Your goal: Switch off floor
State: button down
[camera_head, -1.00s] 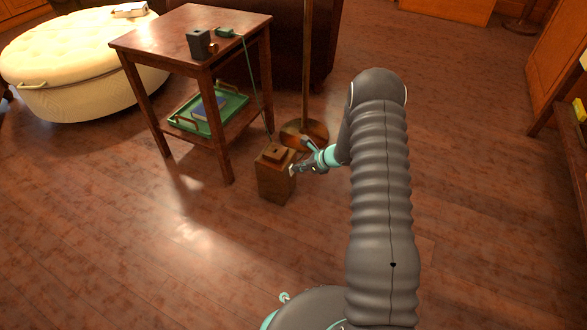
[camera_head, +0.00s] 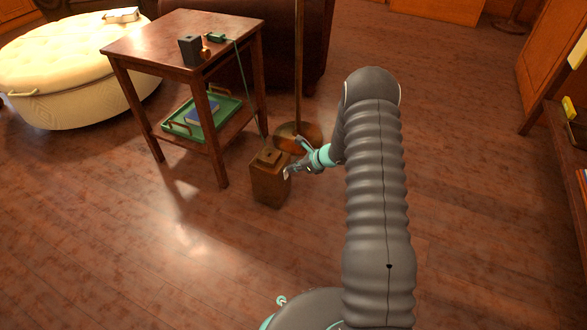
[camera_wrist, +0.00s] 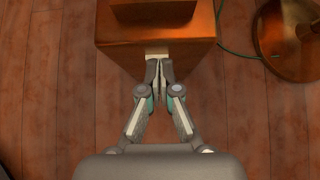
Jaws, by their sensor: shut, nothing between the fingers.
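The floor lamp shows as a thin pole (camera_head: 299,65) on a round bronze base (camera_head: 312,130); its top is out of view. The base also shows in the wrist view (camera_wrist: 285,60). A wooden box (camera_head: 268,187) stands on the floor in front of the lamp. In the wrist view the box (camera_wrist: 125,52) has a small pale piece (camera_wrist: 157,51) low on its near face. My gripper (camera_head: 288,172) is shut and empty at the box's right side. In the wrist view its fingertips (camera_wrist: 159,64) are at the pale piece; I cannot tell whether they touch it.
A wooden side table (camera_head: 185,36) stands left of the box, with a dark block (camera_head: 190,50) on top and a green tray (camera_head: 232,103) on its shelf. A green cord (camera_wrist: 236,52) runs beside the box. A cream ottoman (camera_head: 65,85) is farther left. The front floor is clear.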

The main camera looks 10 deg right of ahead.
jog(key=p+v, duration=0.1)
jog(key=v, duration=1.2)
jog(key=shift+s+d, duration=0.1)
jog(key=s+a+r+n+g, duration=0.3)
jog(key=s+n+g, duration=0.2)
jog(key=s+n, duration=0.55)
jog(key=s+a+r+n+t+h+p, duration=0.1)
jog(key=s+a+r+n+h+p, duration=0.1)
jog(key=s+r+n, duration=0.3)
jog(key=s+a+r+n+t+h+p, duration=0.1)
jog(key=s+r+n, duration=0.4)
jog(key=s+r, duration=0.6)
jog(key=s+a+r+n+t+h+p, duration=0.2)
jog(key=s+r, duration=0.7)
jog(key=r, duration=1)
jog(key=a+n+h, duration=0.2)
jog(key=n, duration=0.1)
jog(key=shift+a+t+h+p, duration=0.3)
